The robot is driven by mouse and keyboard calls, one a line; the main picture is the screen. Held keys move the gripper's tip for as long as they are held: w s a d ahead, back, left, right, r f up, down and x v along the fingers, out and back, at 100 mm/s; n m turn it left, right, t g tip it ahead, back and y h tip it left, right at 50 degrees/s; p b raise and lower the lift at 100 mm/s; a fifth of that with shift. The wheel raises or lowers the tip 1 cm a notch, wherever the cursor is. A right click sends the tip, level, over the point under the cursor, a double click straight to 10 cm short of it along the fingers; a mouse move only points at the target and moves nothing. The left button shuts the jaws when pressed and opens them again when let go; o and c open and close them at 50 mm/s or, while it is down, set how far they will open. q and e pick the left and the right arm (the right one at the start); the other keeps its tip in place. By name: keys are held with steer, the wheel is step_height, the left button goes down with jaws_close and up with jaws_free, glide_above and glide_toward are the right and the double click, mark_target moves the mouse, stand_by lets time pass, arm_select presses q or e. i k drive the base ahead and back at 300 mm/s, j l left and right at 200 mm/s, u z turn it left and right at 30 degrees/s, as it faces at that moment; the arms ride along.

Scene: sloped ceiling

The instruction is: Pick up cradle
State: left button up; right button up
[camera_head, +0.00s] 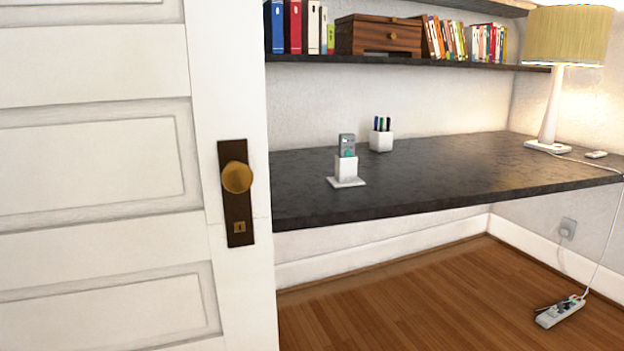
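The cradle (346,168) is a small white block on a flat white base plate. It stands upright on the dark desk (440,180), near its front left part. A grey handheld device (347,145) with a small screen sits upright in the cradle's top. Neither of my grippers shows in the head view, so I cannot see their state or where they are.
A white door (100,240) with a brass knob (237,177) fills the left and covers the desk's left end. A white pen cup (381,141) stands behind the cradle. A lamp (548,110) stands at the right. A power strip (560,311) lies on the floor.

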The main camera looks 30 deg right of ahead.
mark_target(346, 169)
steer(key=i+l+z, duration=0.1)
steer(key=l, duration=0.3)
steer(key=i+l+z, duration=0.1)
steer(key=l, duration=0.25)
steer(key=i+l, duration=0.15)
steer(key=l, duration=0.25)
steer(key=z, duration=0.05)
